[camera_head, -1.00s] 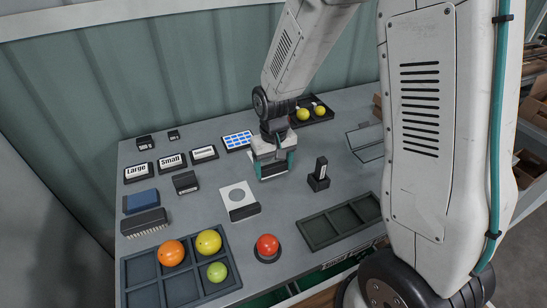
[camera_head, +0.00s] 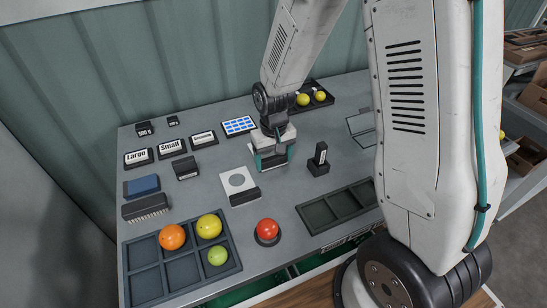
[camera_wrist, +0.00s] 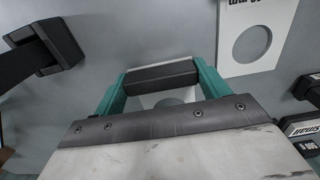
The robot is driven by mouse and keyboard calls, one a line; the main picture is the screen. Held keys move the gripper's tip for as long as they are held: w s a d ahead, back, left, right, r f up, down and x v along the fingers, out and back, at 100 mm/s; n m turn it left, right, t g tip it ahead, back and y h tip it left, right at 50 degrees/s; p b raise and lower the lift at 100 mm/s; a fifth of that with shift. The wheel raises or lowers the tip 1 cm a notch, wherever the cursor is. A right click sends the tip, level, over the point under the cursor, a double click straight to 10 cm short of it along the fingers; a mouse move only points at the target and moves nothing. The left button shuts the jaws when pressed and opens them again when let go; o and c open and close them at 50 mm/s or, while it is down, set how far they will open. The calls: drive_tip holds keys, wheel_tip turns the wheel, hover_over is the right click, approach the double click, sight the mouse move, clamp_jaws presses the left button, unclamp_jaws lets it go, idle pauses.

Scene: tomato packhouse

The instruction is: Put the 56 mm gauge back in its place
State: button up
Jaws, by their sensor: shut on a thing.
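My gripper (camera_head: 272,163) is shut on a gauge, low over the middle of the bench. In the wrist view, the gauge's dark handle (camera_wrist: 160,74) lies across between the teal fingers. Its pale plate with a hole (camera_wrist: 148,100) shows partly behind the gripper body. I cannot read its size or tell whether it touches the bench. Another white gauge plate with a round hole and black handle (camera_head: 238,183) lies in front and to the left of my gripper. It also shows in the wrist view (camera_wrist: 285,35), its marking too cut off to read.
A black stand with an upright piece (camera_head: 319,161) is close on the right. Size labels (camera_head: 171,147), a black block (camera_head: 185,168) and a blue-celled panel (camera_head: 238,126) lie left and behind. A divided tray with fruit (camera_head: 145,286), a red ball on a base (camera_head: 267,230) and an empty tray (camera_head: 318,214) stand in front.

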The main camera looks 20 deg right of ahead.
drive_tip(key=shift+f, duration=0.4)
drive_tip(key=o, duration=1.1)
drive_tip(key=shift+c, duration=0.2)
drive_tip(key=c, duration=0.3)
drive_tip(key=shift+r, duration=3.55)
drive_tip(key=shift+s, duration=0.1)
